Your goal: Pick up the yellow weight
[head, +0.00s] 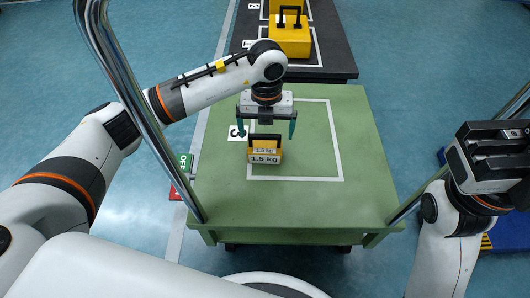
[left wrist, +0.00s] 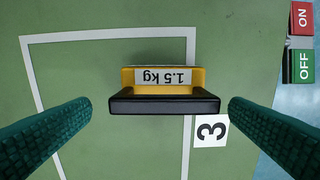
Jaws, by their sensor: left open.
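The yellow weight (head: 265,157) is a small block with a black handle and a "1.5 kg" label. It stands upright on the green table (head: 350,200), at the left part of a white outlined square beside the "3" mark. My left gripper (head: 266,131) is open and points down just above and behind the weight, its teal fingers on either side. In the left wrist view the weight's black handle (left wrist: 163,102) lies between the two spread fingers, with clear gaps on both sides. My right gripper (head: 490,155) is at the far right, away from the weight; its jaws are unclear.
A green OFF and red ON block (head: 183,172) is at the green table's left edge. Metal posts rise left and right. The table around the weight is clear.

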